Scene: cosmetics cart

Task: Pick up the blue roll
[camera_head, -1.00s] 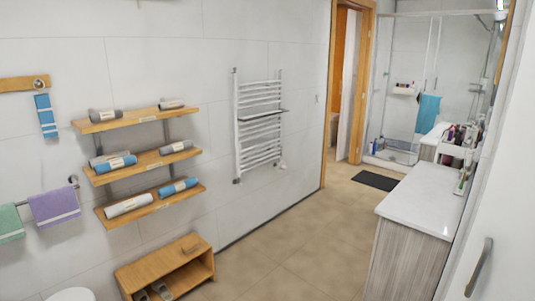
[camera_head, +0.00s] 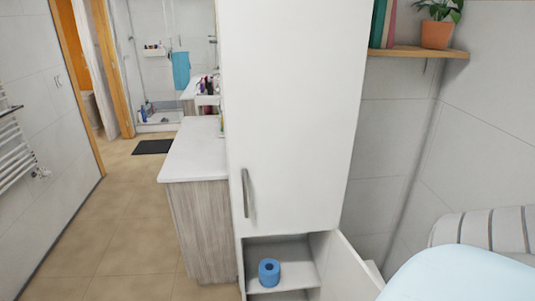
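A blue roll (camera_head: 269,272) stands upright on a shelf inside the lower compartment of a tall white cabinet (camera_head: 290,120). The compartment's lower door (camera_head: 345,268) is swung open to the right. The roll's top and front show clearly, and nothing blocks it in this view. Neither of my grippers shows in the head view.
A counter (camera_head: 195,160) with a white top stands left of the cabinet. Clear tiled floor (camera_head: 110,230) runs along the left toward a dark mat (camera_head: 153,146). A pale blue rounded surface (camera_head: 460,275) fills the lower right. A wall shelf (camera_head: 415,51) holds a potted plant (camera_head: 437,30).

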